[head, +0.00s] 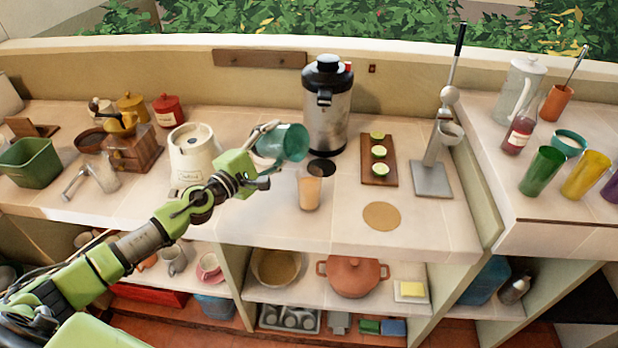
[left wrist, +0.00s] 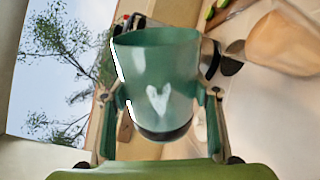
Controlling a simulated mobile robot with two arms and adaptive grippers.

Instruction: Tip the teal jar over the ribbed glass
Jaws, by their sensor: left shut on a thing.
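The teal jar (head: 283,146) is held by my left gripper (head: 262,152) above the counter, tilted far over with its mouth toward the right. In the left wrist view the jar (left wrist: 157,85), with a pale heart mark, sits between the two fingers of my left gripper (left wrist: 158,120). The ribbed glass (head: 309,189) stands upright on the counter, below and to the right of the jar, and looks filled with something pale orange. The glass also shows at the right edge of the left wrist view (left wrist: 285,42). I cannot tell what is inside the jar. My right gripper is out of view.
A steel dispenser (head: 328,105) stands behind the glass, and a cream appliance (head: 192,158) stands left of the jar. A board with cut limes (head: 378,171) and a round cork mat (head: 381,216) lie to the right. The counter's front edge is close to the glass.

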